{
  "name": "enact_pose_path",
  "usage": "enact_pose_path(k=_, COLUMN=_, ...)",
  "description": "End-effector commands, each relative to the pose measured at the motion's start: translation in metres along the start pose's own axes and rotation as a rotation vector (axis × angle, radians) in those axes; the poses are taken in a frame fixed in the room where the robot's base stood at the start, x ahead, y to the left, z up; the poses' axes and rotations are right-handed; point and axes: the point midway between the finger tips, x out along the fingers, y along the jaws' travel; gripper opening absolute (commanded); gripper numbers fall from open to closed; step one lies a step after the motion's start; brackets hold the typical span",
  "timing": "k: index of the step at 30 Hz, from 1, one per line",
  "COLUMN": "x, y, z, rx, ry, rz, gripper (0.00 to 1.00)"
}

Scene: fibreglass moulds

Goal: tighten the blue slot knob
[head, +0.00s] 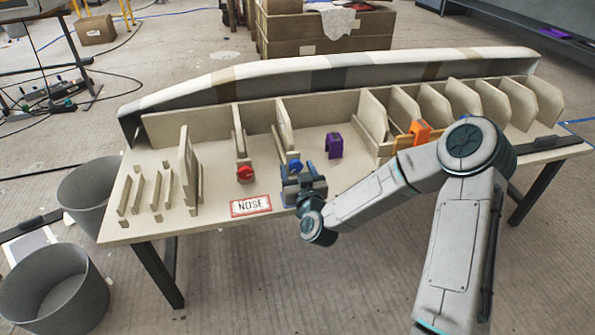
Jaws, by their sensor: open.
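The blue slot knob (295,166) shows on the mould table, low on the end of an upright beige panel (284,125). My gripper (297,178) is right in front of the knob, at the table's front half. Its jaws are open. The jaws and wrist hide the lower part of the knob, so I cannot tell whether they touch it or stand around it. The knob's slot is too small to make out.
A red knob (245,174) sits to the left of my gripper, behind the NOSE sign (251,206). A purple bracket (334,146) and an orange bracket (419,131) stand to the right. Beige panels line the table (222,218). Grey bins (55,290) stand at left.

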Motion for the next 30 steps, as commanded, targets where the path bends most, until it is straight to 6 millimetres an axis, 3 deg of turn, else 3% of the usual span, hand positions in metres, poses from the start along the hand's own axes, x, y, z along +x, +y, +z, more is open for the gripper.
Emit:
enact_pose_path(k=1, x=-0.0001, y=0.0, z=0.0001, rx=0.0, ry=0.0, rz=0.0, gripper=0.51)
enact_pose_path(k=5, x=-0.0002, y=0.0, z=0.0002, rx=0.0, ry=0.0, rz=0.0, gripper=0.15)
enact_pose_path(k=17, x=-0.0004, y=-0.0001, z=0.0004, rx=0.061, ry=0.0, rz=0.0, gripper=0.14)
enact_pose_path(k=30, x=-0.0004, y=0.0003, z=0.0008, rx=0.354, ry=0.0, rz=0.0, gripper=0.14)
